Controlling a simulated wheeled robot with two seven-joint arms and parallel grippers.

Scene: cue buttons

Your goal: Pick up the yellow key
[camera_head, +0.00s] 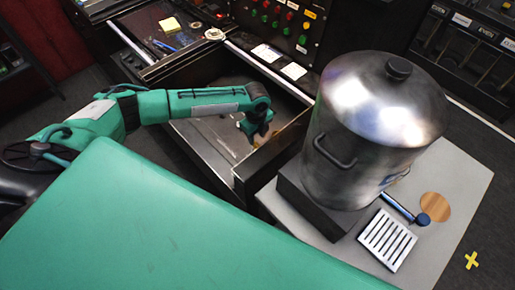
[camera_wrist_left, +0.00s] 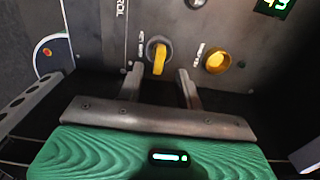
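The yellow key (camera_wrist_left: 159,58) sits upright in a round switch on a grey panel in the left wrist view. My left gripper (camera_wrist_left: 160,76) is open, with one finger on each side of the key's lower end. I cannot tell whether the fingertips reach around the key or stop short of it. In the head view my left gripper (camera_head: 257,132) is low over an open drawer, and the key cannot be made out there. My right gripper is not in view.
A round yellow knob (camera_wrist_left: 216,60) is on the panel, right of the key. The drawer wall (camera_head: 270,157) is close beside my left gripper. A large lidded metal pot (camera_head: 365,130) stands on the grey table (camera_head: 455,185) to the right.

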